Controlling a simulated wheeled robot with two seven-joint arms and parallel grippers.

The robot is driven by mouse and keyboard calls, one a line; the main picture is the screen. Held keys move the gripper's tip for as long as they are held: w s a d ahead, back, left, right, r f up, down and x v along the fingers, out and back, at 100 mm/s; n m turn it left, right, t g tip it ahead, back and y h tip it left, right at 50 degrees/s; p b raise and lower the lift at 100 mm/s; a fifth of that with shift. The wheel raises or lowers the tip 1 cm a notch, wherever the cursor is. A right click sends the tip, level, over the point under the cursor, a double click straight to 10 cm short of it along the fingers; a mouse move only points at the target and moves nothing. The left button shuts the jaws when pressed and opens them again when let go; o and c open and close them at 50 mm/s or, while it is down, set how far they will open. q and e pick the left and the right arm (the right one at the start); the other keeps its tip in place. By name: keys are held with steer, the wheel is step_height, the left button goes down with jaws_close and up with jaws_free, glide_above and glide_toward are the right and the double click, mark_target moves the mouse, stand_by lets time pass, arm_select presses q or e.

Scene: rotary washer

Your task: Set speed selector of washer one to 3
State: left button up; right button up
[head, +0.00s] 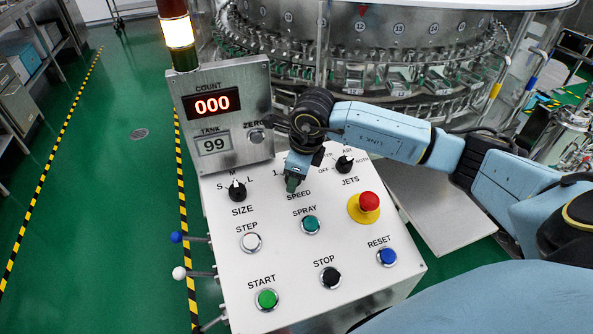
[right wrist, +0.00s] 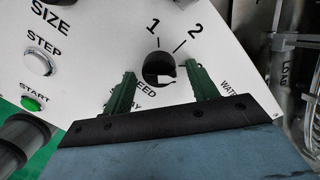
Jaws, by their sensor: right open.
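The washer's control panel (head: 225,215) stands in front of me. My right gripper (head: 291,184) points down at the SPEED selector and hides its knob in the head view. In the right wrist view the black SPEED knob (right wrist: 158,67) shows between the two green fingers of my right gripper (right wrist: 160,70). The fingers are open, one on each side of the knob. Marks 1 and 2 show above the knob; mark 3 is not visible. A white patch shows on the knob's lower right, but I cannot tell its setting for sure. My left gripper is not in view.
The SIZE knob (head: 237,191) and JETS knob (head: 344,163) flank the gripper. The SPRAY button (head: 310,224) and red emergency button (head: 369,202) are close below. The display box (head: 222,115) rises behind left. The round washer machine (head: 365,45) stands behind.

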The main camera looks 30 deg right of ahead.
steer(key=p+v, duration=0.1)
steer(key=v, duration=0.6)
step_height(320, 180, up, 6)
glide_above(301, 187)
steer(key=s, duration=0.2)
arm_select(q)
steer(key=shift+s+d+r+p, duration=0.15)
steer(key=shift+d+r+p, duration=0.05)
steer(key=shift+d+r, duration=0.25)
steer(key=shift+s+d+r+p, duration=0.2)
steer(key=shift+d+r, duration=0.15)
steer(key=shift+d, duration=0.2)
arm_select(e)
steer(key=shift+r, duration=0.1)
